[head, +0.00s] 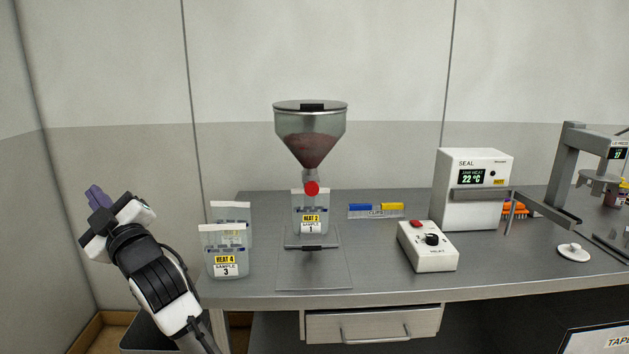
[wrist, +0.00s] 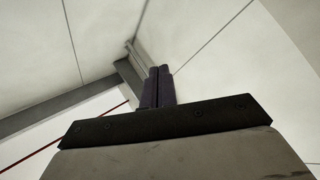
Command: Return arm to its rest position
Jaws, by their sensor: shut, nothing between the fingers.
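My gripper (head: 97,197) is at the left of the head view, raised beside the left end of the bench and pointing up. Its purple fingers are together with nothing between them. In the wrist view the closed fingers (wrist: 158,87) point toward bare wall panels and a corner. The gripper is apart from the bench and everything on it. My arm runs from the bottom of the head view up to the gripper.
The bench (head: 380,285) holds bags (head: 224,262) near its left end, a hopper (head: 310,135) above another bag (head: 310,215), a sealer (head: 473,185), a control box (head: 428,255) and a press (head: 563,165). The space around my gripper is free up to the wall.

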